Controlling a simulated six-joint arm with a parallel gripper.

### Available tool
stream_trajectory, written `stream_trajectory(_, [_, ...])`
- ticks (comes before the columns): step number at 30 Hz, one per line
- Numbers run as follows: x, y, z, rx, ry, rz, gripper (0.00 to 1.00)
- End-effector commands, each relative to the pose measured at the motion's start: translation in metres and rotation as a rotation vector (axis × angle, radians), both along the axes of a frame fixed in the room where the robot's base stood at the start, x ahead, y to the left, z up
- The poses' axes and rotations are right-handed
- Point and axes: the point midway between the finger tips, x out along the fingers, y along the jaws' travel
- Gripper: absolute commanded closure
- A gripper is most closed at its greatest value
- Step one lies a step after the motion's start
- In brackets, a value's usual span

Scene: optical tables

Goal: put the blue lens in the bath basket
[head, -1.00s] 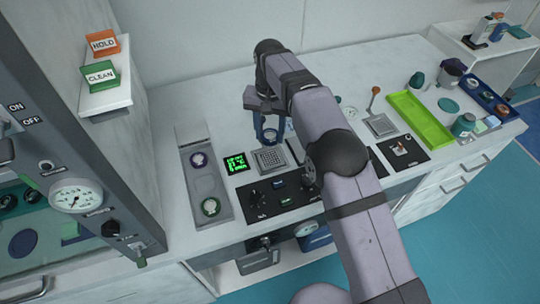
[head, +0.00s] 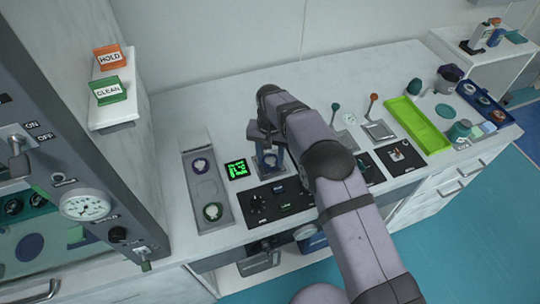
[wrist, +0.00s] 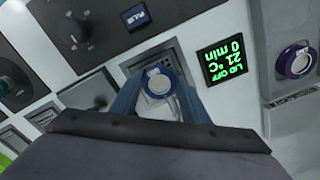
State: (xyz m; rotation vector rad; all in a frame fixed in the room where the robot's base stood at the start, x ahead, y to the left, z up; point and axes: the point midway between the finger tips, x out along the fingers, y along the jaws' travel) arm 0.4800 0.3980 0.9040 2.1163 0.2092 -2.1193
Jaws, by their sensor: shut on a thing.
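My gripper (wrist: 158,92) is shut on the blue lens (wrist: 159,82), a small round piece with a blue rim and a pale centre. The lens sits between the two blue fingers in the wrist view. In the head view my gripper (head: 270,154) is over the square bath opening, just right of the green display, and mostly hides it. In the wrist view the grey rim of the bath (wrist: 174,52) shows behind the lens. The basket is largely hidden by the lens and fingers. I cannot tell whether the lens touches it.
The green display (wrist: 221,62) reads LID OFF, 21 °C, 0 min. A grey tray (head: 206,190) with two round pieces lies left of it. A black control panel (head: 262,205) is in front of the bath. Levers, a lime tray (head: 418,124) and jars stand to the right.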

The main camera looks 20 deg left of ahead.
Motion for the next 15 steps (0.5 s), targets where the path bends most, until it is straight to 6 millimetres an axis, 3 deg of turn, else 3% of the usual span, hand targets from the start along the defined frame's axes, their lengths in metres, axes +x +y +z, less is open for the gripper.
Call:
stream_trajectory(12, [0.0003, 0.0004, -0.0056, 0.001, -0.002, 0.000, 0.81])
stream_trajectory(13, [0.0003, 0.0004, -0.0048, 0.001, -0.002, 0.000, 0.54])
stream_trajectory(15, [0.0003, 0.0003, -0.0044, 0.001, -0.001, 0.000, 0.40])
